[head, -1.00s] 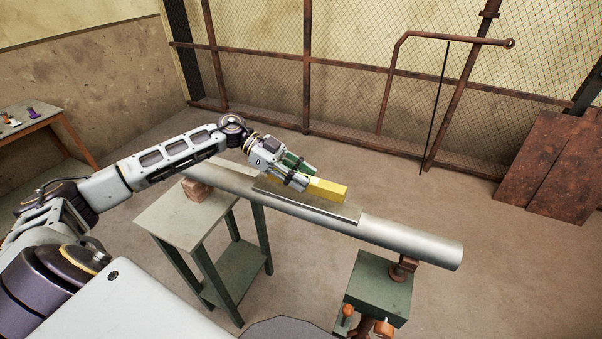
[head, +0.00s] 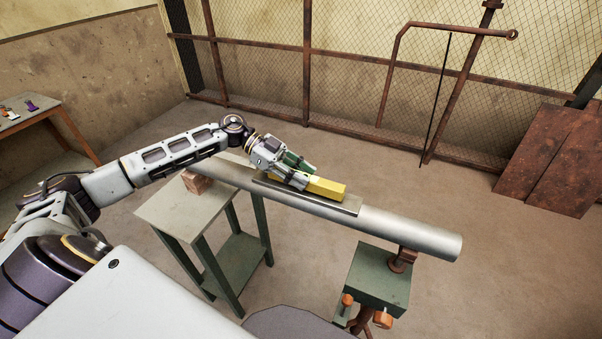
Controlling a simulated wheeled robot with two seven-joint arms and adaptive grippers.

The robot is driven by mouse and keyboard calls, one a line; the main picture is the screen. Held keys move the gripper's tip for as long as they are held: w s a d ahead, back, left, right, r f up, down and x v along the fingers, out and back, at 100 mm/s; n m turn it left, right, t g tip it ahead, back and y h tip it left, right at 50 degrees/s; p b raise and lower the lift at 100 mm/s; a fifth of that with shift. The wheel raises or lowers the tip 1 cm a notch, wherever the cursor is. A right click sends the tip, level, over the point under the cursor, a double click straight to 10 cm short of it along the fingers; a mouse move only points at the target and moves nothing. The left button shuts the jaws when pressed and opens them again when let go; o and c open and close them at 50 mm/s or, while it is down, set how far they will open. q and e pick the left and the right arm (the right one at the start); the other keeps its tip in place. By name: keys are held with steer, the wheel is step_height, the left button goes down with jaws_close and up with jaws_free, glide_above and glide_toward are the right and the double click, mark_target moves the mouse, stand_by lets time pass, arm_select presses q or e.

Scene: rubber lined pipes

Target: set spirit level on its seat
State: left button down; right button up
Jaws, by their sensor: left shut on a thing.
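The yellow spirit level (head: 327,188) lies along the top of the pipe, over a flat grey plate (head: 350,206) that appears to be its seat. My left gripper (head: 299,178) is shut on the level near its left end, which the fingers partly hide. The level runs about parallel to the plate. It looks very close to the plate or touching it; I cannot tell which. My right gripper is not in view.
The grey pipe (head: 415,236) rests on a wooden block on a green-legged table (head: 182,216) and on a green stand (head: 381,275) at the right. A side table (head: 30,118) with small items stands at far left. Rusty panels (head: 550,160) lean by the mesh fence.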

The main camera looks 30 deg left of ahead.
arm_select(q)
steer(key=shift+f, duration=0.3)
stand_by(0.7)
steer(key=c, duration=1.1)
jaws_free()
steer(key=shift+o, duration=0.2)
steer(key=shift+a, duration=0.15)
steer(key=shift+v, duration=5.85)
